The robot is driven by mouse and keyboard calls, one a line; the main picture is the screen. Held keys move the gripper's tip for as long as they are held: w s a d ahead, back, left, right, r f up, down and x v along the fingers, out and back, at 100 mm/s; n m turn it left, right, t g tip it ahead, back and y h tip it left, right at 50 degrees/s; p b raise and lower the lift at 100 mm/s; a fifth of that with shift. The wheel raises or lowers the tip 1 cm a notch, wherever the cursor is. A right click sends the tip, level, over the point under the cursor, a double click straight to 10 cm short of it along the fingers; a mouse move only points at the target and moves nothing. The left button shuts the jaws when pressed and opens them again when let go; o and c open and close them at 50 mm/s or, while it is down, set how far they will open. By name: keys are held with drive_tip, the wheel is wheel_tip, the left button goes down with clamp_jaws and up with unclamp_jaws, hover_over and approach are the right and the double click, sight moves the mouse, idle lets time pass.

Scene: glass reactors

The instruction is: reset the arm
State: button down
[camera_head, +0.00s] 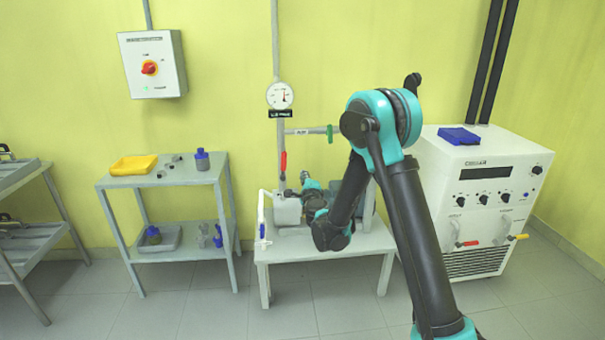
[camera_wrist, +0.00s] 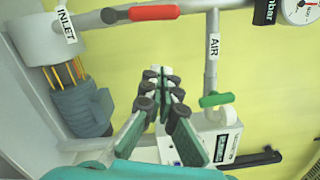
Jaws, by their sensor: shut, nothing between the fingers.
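My gripper (camera_wrist: 163,74) reaches up the middle of the wrist view, its fingertips close together with nothing between them. In the head view my arm is bent, with its elbow high and its forearm hanging down over the low grey table (camera_head: 330,243). The wrist and gripper there are small and partly hidden by the arm, near the pipework above the table.
The wrist view shows an INLET vessel (camera_wrist: 48,38), a red valve handle (camera_wrist: 154,13), the AIR pipe (camera_wrist: 211,55) with a green handle (camera_wrist: 214,99), and a gauge (camera_wrist: 301,9). A shelf table (camera_head: 165,179) stands left, a white cabinet (camera_head: 485,190) right.

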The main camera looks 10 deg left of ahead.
drive_tip(key=shift+s, duration=0.1)
drive_tip(key=s+d+r+n+g+y, duration=0.35)
drive_tip(key=s+d+r+n, duration=0.25)
drive_tip(key=s+d+n, duration=0.4)
drive_tip(key=s+d+f+n+g+h, duration=0.2)
drive_tip(key=s+d+f, duration=0.3)
drive_tip(key=s+d, duration=0.3)
drive_tip(key=s+d+f+n+g+h, duration=0.3)
drive_tip(key=s+d, duration=0.6)
drive_tip(key=s, duration=0.3)
drive_tip(key=s+d+f+n+g+h, duration=0.3)
drive_tip(key=s+d+f, duration=0.4)
drive_tip(key=s, duration=0.4)
drive_tip(key=shift+d+g+h, duration=0.75)
drive_tip(key=shift+d, duration=0.15)
